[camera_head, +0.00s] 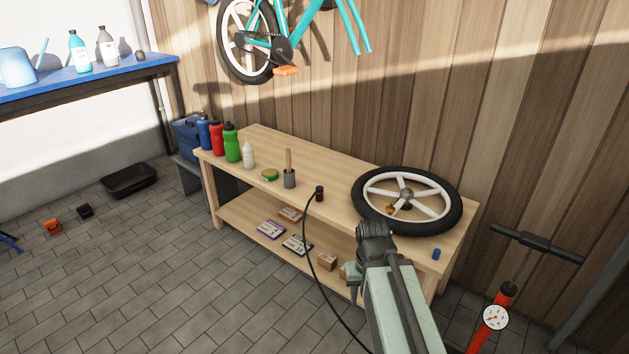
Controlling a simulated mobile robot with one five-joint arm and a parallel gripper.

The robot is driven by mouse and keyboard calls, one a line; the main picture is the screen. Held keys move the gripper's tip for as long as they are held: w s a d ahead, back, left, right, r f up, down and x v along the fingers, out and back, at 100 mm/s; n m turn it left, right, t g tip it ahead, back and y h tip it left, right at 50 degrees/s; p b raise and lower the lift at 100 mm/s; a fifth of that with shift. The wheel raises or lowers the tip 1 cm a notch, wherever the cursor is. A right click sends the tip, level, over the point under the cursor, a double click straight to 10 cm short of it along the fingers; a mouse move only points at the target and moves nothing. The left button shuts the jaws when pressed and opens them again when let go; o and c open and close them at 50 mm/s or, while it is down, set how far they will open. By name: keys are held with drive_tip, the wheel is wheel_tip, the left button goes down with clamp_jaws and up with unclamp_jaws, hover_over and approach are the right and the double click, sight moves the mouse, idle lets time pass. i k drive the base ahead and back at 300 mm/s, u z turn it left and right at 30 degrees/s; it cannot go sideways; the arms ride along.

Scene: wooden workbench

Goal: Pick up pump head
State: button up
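The pump head (319,193) is a small black piece standing on the wooden workbench (335,213) near its front edge. A black hose (305,245) runs from it over the edge and down in a curve towards the floor, passing out of sight near my arm. My gripper (375,229) is at the bench's front edge, right of the pump head and apart from it. I see the gripper from behind, so its finger opening is hidden. The red floor pump (507,297) with a round gauge stands at the right.
A spoked wheel (447,223) lies on the bench just beyond my gripper. A small blue cylinder (436,254) is near the right end. Several bottles (232,143) stand farther left. Boxes lie on the lower shelf.

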sight(320, 190)
drive_tip(key=u, duration=0.55)
drive_tip(key=i, duration=1.3)
drive_tip(key=u, duration=1.05)
drive_tip(key=k, duration=0.8)
drive_tip(key=u, duration=0.1)
drive_tip(key=i, duration=0.9)
drive_tip(key=z, duration=0.05)
